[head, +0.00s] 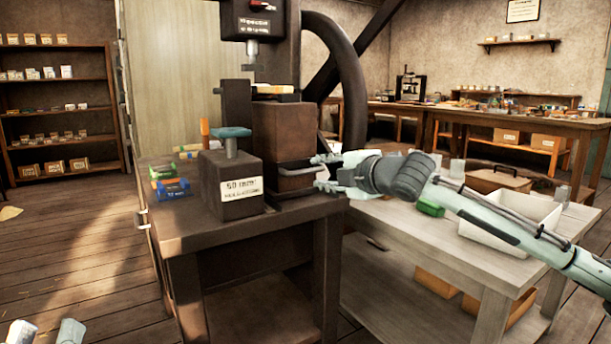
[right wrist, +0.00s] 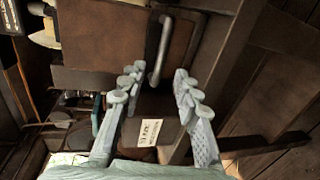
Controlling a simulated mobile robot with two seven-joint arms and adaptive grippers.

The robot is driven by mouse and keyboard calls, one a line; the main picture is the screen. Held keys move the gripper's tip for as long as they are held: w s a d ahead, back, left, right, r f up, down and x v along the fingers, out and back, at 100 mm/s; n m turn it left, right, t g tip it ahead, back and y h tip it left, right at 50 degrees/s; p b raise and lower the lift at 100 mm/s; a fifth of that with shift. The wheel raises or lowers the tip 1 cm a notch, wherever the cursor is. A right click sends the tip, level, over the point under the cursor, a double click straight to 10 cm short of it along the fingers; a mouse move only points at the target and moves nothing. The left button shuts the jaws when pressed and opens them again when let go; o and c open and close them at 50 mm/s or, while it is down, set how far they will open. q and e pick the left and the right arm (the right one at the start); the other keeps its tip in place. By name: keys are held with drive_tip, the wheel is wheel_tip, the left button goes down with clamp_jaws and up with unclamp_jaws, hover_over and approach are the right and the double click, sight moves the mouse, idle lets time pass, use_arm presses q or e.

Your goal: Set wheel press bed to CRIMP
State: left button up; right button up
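The wheel press (head: 275,112) stands on a dark bench, with its large dark handwheel (head: 354,90) on the right side. A brown block (head: 286,182) low on the press carries a metal bar handle (head: 294,165), which also shows in the right wrist view (right wrist: 160,50). My right gripper (head: 325,173) is open beside that handle. In the right wrist view, the handle lies just ahead of and between the spread fingertips (right wrist: 156,88); no grip on it shows. The bed's setting marks are not legible. My left gripper (head: 45,333) shows only as two separated tips at the bottom left.
A dark block with a white label (head: 241,188) and a blue T-knob (head: 231,133) stands at the bench front. Coloured items (head: 172,188) lie left of it. A pale table with a white tray (head: 508,222) and a green object (head: 430,206) is under my right arm.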

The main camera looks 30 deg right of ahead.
sight(307, 171)
drive_tip(key=x, duration=0.7)
drive_tip(key=shift+w+a+f, duration=0.1)
drive_tip(key=shift+w+a, duration=0.05)
drive_tip(key=shift+c, duration=0.2)
clamp_jaws()
